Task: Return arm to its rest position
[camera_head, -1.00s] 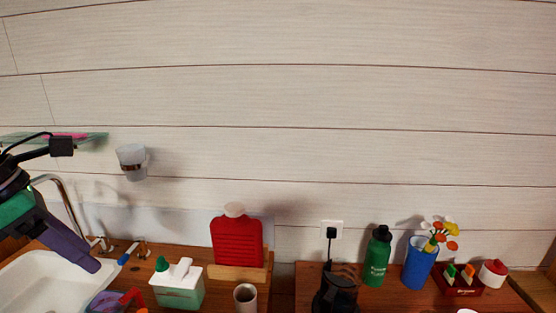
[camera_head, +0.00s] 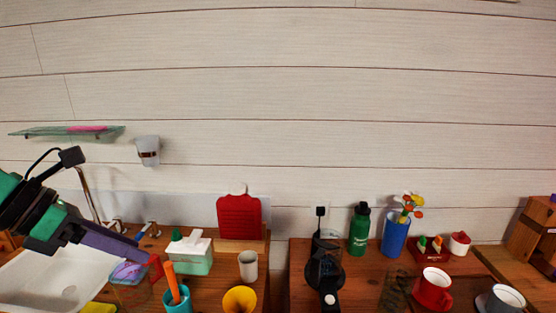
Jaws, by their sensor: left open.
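My left gripper (camera_head: 125,249) comes in from the left edge on my green and black left arm (camera_head: 38,212). Its long purple finger points right and slightly down, above the right side of the white sink. The jaws are open and nothing shows between them. The fingers overlap in this view, so the gap is hard to see. My right gripper is not in view.
The sink (camera_head: 40,285) and tap (camera_head: 88,192) lie by my left arm. A glass shelf (camera_head: 50,132) is above. The wall's middle is clear.

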